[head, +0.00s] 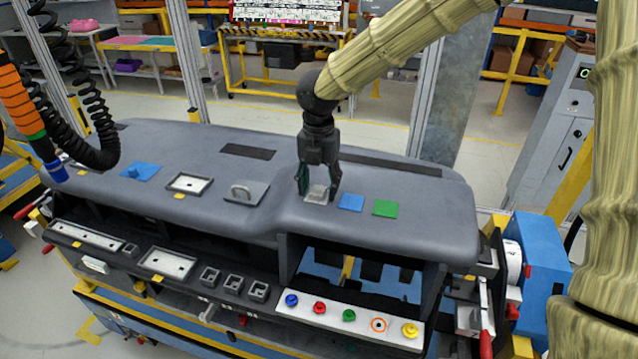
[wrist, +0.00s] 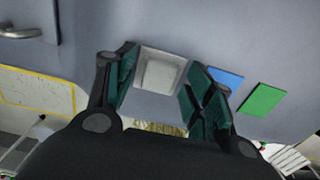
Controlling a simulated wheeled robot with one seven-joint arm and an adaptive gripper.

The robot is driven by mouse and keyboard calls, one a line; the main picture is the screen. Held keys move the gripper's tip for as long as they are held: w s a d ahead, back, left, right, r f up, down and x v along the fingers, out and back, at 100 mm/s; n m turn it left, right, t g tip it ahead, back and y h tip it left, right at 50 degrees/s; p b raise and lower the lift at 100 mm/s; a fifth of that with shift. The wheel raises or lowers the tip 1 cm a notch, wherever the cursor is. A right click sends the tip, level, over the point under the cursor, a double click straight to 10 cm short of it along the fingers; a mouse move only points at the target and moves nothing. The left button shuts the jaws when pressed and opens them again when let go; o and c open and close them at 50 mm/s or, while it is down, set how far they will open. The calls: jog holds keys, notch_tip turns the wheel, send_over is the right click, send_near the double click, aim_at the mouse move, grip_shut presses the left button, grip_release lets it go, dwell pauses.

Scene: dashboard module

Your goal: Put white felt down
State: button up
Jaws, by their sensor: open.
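The white felt (head: 317,194) is a small pale grey-white square on top of the grey dashboard (head: 400,235). In the wrist view the felt (wrist: 160,70) lies between my fingers, with a raised square in its middle. My gripper (head: 318,190) points down over it, one finger on each side. In the wrist view the gripper (wrist: 160,95) is open, with gaps between the fingers and the felt's edges. Whether the felt lies fully flat on the dashboard I cannot tell.
To the right lie a blue square (head: 351,202) and a green square (head: 385,208). To the left is a grey plate with a handle (head: 246,192), then a framed recess (head: 190,184) and a blue piece (head: 139,171). Coloured knobs line the white panel (head: 345,322) below.

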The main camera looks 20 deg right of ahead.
aim_at(318, 188)
notch_tip(318, 188, up, 12)
jog(key=b, duration=0.4)
jog(key=shift+r, duration=0.15)
dwell(0.4)
